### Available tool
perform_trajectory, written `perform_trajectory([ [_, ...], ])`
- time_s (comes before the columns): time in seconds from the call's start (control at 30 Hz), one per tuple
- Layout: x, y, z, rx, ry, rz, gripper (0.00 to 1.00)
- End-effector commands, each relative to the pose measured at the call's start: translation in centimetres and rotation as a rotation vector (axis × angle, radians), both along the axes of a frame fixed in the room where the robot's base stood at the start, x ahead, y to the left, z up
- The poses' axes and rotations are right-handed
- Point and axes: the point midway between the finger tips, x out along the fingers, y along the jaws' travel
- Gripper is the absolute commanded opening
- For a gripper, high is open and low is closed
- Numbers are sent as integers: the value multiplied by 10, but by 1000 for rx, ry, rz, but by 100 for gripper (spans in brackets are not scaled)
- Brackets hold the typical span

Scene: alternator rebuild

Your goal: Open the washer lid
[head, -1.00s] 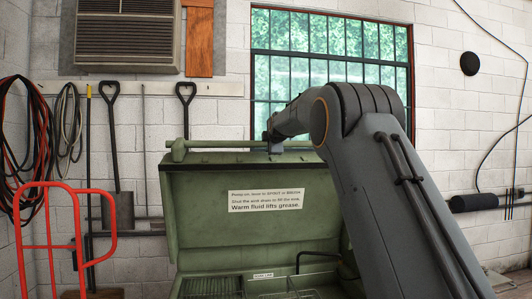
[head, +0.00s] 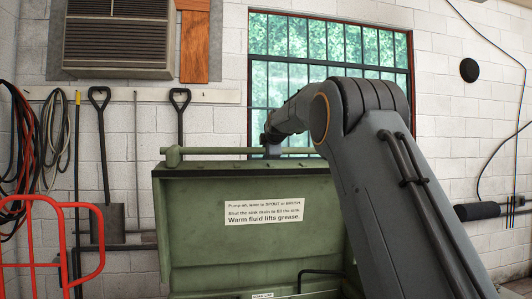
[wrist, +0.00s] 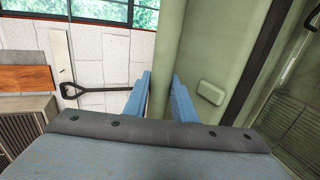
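The green washer lid (head: 200,235) stands raised in the head view, its inner face with a white label (head: 263,211) turned toward me. A round green handle bar (head: 200,151) runs along its top edge. My gripper (head: 272,148) is at this bar, partly hidden behind my arm. In the wrist view, the two blue fingers of my gripper (wrist: 161,98) lie on either side of the green handle bar (wrist: 166,45) and appear closed against it. The lid's green panel (wrist: 228,50) fills the area right of the bar. The lid's right part is hidden behind my arm.
The washer's basin with a dark bent spout (head: 318,273) shows at the bottom. A red tubular frame (head: 85,205) stands at the left. Shovels (head: 104,150) and hoses (head: 55,130) hang on the wall behind, beside a window (head: 290,70).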

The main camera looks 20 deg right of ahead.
Motion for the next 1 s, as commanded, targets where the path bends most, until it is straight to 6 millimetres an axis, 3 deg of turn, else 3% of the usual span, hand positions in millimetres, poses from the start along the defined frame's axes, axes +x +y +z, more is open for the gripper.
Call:
perform_trajectory([
  [0.03, 0, 0, 3, 0, -4, 0, 32],
  [0.1, 0, 0, 2, 0, -4, 0, 42],
  [0.57, -5, 1, 1, 0, 0, 0, 42],
  [1.0, -58, 5, 22, 0, -5, 0, 42],
])
